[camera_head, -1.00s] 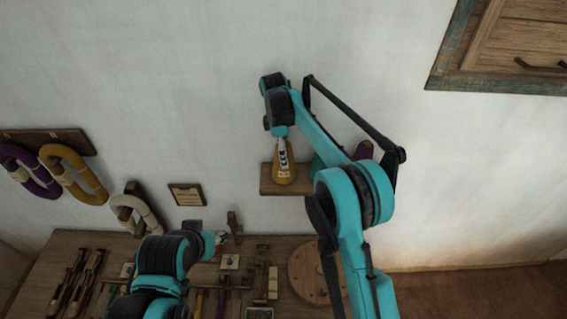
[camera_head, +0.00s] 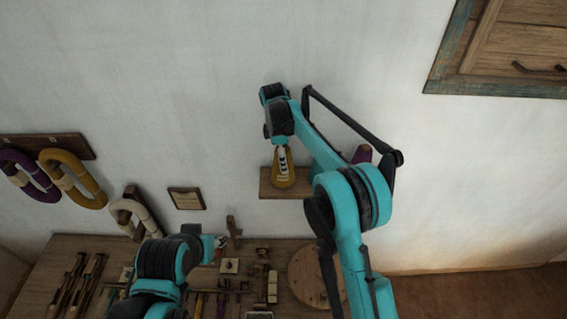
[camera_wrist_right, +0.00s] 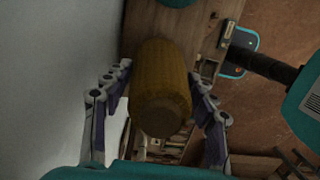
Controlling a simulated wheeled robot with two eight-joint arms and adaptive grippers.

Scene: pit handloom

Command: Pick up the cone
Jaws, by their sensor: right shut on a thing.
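The mustard-yellow cone (camera_head: 284,178) is on a small wooden wall shelf (camera_head: 268,190). In the right wrist view the cone (camera_wrist_right: 160,80) sits between the two fingers, its narrow end toward the camera. My right gripper (camera_head: 283,166) reaches down over the cone from above and is shut on it. The gripper hides part of the cone in the head view, and I cannot tell whether its base touches the shelf. My left gripper (camera_head: 222,242) is low over the workbench at the left, small and partly hidden by its arm; its jaws are unclear.
A purple cone (camera_head: 362,154) stands behind my right arm. Yarn skeins (camera_head: 72,178) hang on the wall at left. A small framed card (camera_head: 187,198) is beside the shelf. The workbench (camera_head: 55,262) below holds several tools and a round wooden disc (camera_head: 308,275).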

